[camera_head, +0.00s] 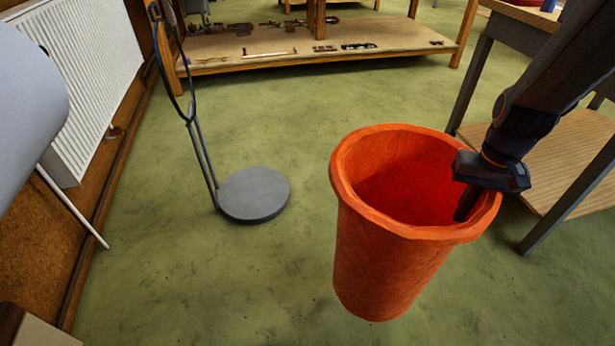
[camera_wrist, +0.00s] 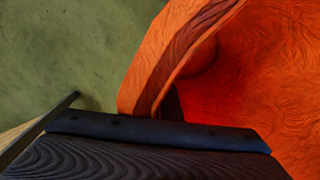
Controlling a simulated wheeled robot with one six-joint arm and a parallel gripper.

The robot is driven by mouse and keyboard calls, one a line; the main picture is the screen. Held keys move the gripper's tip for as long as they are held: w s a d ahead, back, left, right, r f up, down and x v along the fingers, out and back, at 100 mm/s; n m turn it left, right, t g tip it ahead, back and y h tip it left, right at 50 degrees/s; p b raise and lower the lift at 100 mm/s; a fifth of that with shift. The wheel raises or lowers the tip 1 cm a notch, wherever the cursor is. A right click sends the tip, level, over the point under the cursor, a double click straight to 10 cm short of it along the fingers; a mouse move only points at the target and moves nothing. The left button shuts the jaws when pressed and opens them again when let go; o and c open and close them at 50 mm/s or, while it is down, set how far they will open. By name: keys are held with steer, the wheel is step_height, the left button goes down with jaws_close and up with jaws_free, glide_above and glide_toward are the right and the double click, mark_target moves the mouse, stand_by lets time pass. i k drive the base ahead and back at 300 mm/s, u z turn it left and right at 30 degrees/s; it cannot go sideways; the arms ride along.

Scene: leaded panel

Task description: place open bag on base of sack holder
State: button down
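The open orange bag (camera_head: 375,255) stands upright in the head view, right of centre, with its wide mouth facing up. My gripper (camera_head: 474,198) is at the right side of its rim, with one finger reaching inside the mouth; it appears shut on the rim. The outer finger is mostly hidden. In the wrist view the bag's rim (camera_wrist: 165,65) runs up behind the dark gripper body. The sack holder's round grey base (camera_head: 254,194) lies on the floor left of the bag, apart from it and empty. Its thin uprights (camera_head: 203,160) rise to a dark ring (camera_head: 185,60).
Green floor (camera_head: 270,290) is clear between bag and base. A radiator (camera_head: 90,75) stands along the left wall. A low wooden shelf (camera_head: 290,45) with tools is at the back. A table with a grey leg (camera_head: 470,85) and lower shelf (camera_head: 560,165) stands at right.

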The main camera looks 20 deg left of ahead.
mark_target(254, 190)
steer(key=u, duration=0.1)
steer(key=i, duration=0.75)
steer(key=u, duration=0.95)
steer(key=i, duration=0.6)
steer(key=u, duration=0.55)
steer(key=i, duration=0.5)
